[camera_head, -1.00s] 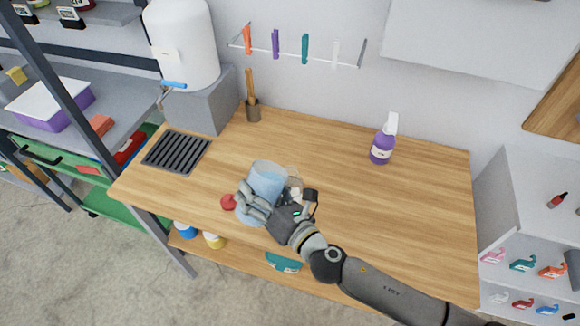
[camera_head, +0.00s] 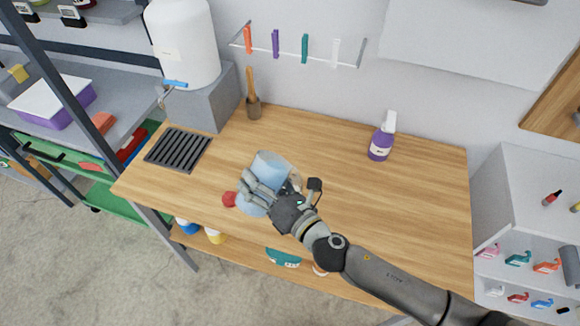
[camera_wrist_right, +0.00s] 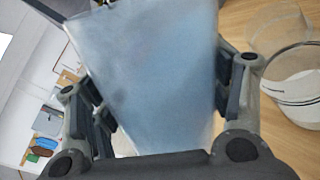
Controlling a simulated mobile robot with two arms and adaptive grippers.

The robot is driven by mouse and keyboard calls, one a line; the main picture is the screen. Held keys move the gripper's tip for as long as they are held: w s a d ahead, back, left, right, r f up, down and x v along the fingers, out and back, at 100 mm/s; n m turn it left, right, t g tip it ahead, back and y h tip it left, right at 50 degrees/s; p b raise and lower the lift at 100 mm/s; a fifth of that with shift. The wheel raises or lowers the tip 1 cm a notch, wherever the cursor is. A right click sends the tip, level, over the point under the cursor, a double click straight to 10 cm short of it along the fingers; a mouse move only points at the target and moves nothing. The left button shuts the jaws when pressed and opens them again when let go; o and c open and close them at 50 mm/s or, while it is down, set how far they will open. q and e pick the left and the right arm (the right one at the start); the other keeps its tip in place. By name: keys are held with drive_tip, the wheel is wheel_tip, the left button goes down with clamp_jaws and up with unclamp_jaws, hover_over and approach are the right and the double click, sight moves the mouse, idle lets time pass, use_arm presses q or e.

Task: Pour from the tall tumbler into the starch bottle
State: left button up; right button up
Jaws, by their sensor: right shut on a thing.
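The tall tumbler (camera_head: 271,164) is pale blue and translucent. My right gripper (camera_head: 262,192) is shut around it above the front left part of the worktop. The tumbler also fills the middle of the right wrist view (camera_wrist_right: 150,75), between the fingers, and looks somewhat tilted. A clear round container with a whitish band (camera_wrist_right: 291,75) stands close beside the gripper in the right wrist view. It may be the starch bottle, but no lettering can be read. In the head view the gripper and tumbler mostly hide it. My left gripper is not in view.
A red cap-like thing (camera_head: 229,199) lies left of the tumbler. A purple spray bottle (camera_head: 381,142) stands at the back right of the worktop (camera_head: 400,215). A dark drain grate (camera_head: 178,150) and a brush holder (camera_head: 254,108) are at the left. The right side is clear.

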drive_tip(key=shift+r+m+p, duration=0.35)
drive_tip(key=shift+r+m, duration=0.2)
drive_tip(key=shift+m, duration=0.05)
idle(0.4)
drive_tip(key=shift+f+m+g+b, duration=0.2)
drive_tip(key=shift+m+b, duration=0.1)
drive_tip(key=shift+m, duration=0.5)
drive_tip(key=shift+f+m+g+b, duration=0.2)
drive_tip(key=shift+m+b, duration=0.05)
drive_tip(key=shift+m, duration=0.55)
idle(2.2)
drive_tip(key=shift+w+d+r+m+p, duration=0.1)
drive_tip(key=shift+r+m+p, duration=0.25)
drive_tip(key=shift+m, duration=0.15)
idle(1.6)
drive_tip(key=shift+f, duration=0.2)
drive_tip(key=n, duration=0.3)
drive_tip(key=shift+r+n, duration=0.15)
drive_tip(key=shift+n, duration=0.15)
